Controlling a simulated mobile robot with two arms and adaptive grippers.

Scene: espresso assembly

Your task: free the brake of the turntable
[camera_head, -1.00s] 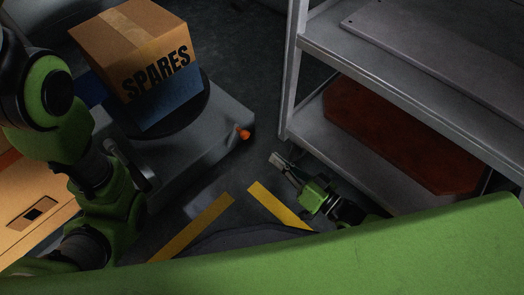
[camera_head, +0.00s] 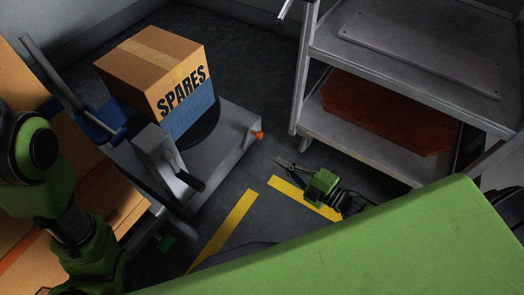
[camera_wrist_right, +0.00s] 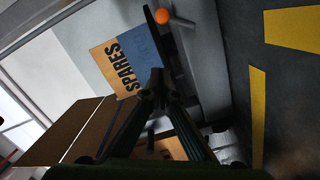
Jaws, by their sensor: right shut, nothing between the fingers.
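The turntable (camera_head: 207,133) is a dark round disc on a grey base (camera_head: 232,122). A cardboard box marked SPARES (camera_head: 186,90), with a blue lower part, stands on it. An orange knob (camera_head: 257,135) sticks out at the base's right edge; it looks like the brake and also shows at the top of the right wrist view (camera_wrist_right: 162,16). My right gripper (camera_head: 281,162) is shut and empty, in front and to the right of the knob, apart from it. Its dark fingers (camera_wrist_right: 156,80) meet in the right wrist view. My left arm shows at the left, but its fingertips do not.
A grey shelf cart (camera_head: 315,135) with a red-brown board (camera_head: 385,112) on its lower shelf stands at the right. Yellow tape (camera_head: 225,230) marks the floor. A grey post with a dark handle (camera_head: 165,165) stands left of the base. Dark floor separates base and cart.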

